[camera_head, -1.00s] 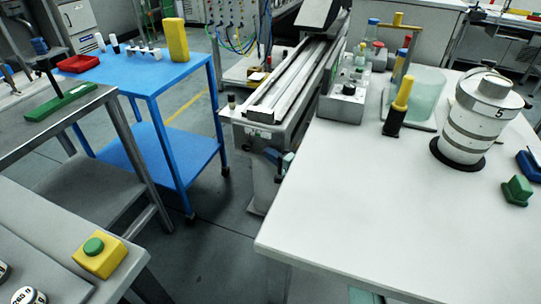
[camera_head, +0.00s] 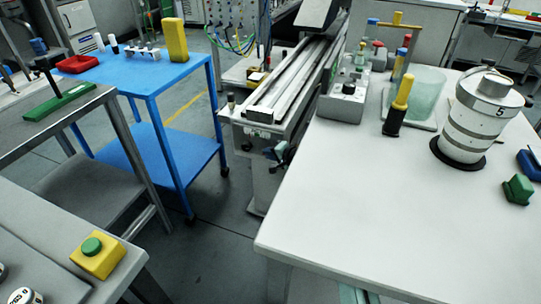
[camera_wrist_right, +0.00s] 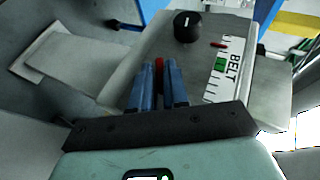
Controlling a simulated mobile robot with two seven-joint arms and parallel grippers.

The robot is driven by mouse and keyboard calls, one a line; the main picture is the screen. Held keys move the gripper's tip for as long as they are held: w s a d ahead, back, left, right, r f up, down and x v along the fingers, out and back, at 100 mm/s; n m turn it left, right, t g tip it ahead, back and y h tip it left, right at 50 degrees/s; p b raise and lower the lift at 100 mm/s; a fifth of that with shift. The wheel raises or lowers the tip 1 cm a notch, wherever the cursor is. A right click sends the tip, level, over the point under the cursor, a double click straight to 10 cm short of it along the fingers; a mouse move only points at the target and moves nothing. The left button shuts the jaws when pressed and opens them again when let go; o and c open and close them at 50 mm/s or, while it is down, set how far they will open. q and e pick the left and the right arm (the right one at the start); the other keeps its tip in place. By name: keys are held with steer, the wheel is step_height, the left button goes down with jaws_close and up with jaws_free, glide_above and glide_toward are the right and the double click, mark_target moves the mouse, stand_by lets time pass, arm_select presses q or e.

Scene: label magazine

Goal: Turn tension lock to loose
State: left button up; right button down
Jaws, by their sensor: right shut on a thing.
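In the right wrist view, a red lever (camera_wrist_right: 159,67), which I take for the tension lock, stands between the blue fingers of my right gripper (camera_wrist_right: 159,83). The fingers are shut on it and hide most of it. It sits on a grey panel with a white scale strip (camera_wrist_right: 231,68) marked BELT, with a green patch on it. My left gripper is not in view.
A black knob (camera_wrist_right: 188,26) and a small red pointer (camera_wrist_right: 219,44) are on the panel near the fingers. The white table (camera_head: 370,205) stands right of the machine and the blue cart (camera_head: 150,75) left of it.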

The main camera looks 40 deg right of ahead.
steer(key=shift+w+a+r+g, duration=0.1)
steer(key=shift+r+g, duration=0.1)
steer(key=shift+g, duration=0.3)
steer(key=c, duration=1.2)
jaws_free()
steer(key=shift+f, duration=0.1)
